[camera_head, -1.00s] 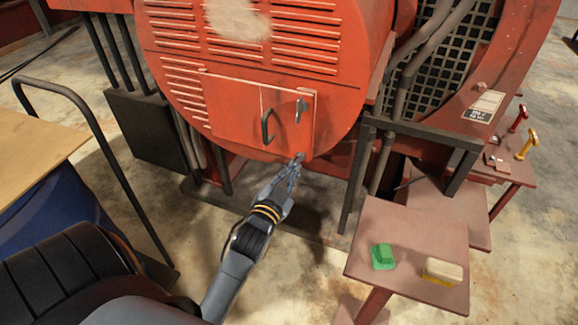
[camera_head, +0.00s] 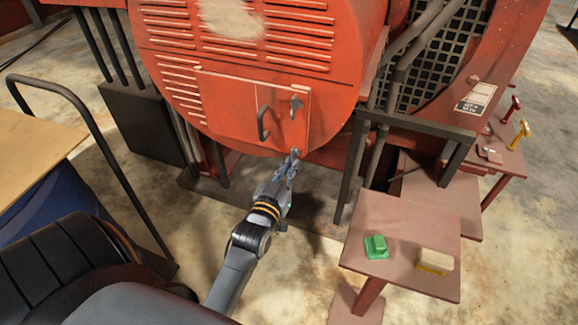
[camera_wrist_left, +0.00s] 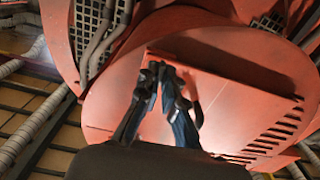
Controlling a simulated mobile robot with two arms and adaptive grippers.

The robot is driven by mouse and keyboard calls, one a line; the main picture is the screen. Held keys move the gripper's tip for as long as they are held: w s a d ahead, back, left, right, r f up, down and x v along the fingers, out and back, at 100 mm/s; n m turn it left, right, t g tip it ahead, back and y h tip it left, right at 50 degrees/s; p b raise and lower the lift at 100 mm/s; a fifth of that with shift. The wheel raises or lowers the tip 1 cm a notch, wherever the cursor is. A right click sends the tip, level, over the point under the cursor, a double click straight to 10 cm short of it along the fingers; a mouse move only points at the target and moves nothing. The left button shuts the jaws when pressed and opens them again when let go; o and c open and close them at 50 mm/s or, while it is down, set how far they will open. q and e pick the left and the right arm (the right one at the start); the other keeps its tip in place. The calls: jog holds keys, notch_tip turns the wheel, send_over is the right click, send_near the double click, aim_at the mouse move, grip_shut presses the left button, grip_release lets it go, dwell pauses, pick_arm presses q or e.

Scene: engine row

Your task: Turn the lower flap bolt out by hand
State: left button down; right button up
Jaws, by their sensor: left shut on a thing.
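The red flap (camera_head: 251,110) sits shut on the front of the round red engine housing, with a dark bar handle (camera_head: 262,123) and a small grey latch (camera_head: 296,107) on it. My left gripper (camera_head: 292,157) is at the flap's lower right corner, its fingers closed together on the lower flap bolt. The bolt itself is hidden by the fingertips. In the left wrist view the left gripper's fingers (camera_wrist_left: 163,72) meet against the red flap (camera_wrist_left: 215,95). My right gripper is not in view.
A small reddish table (camera_head: 385,215) at the right holds a green block (camera_head: 376,247) and a cream-and-yellow block (camera_head: 435,261). Dark posts and pipes (camera_head: 354,165) stand right of the gripper. A cart with a wooden top (camera_head: 35,145) is at the left.

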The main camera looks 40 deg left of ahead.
pick_arm(q)
jog(key=shift+r, duration=0.3)
jog(key=c, duration=1.6)
grip_release()
jog(key=shift+w, duration=0.1)
jog(key=shift+o, duration=0.5)
jog(key=shift+w+f, duration=0.1)
jog(key=shift+f, duration=0.2)
jog(key=v, duration=0.7)
jog(key=shift+s, duration=0.25)
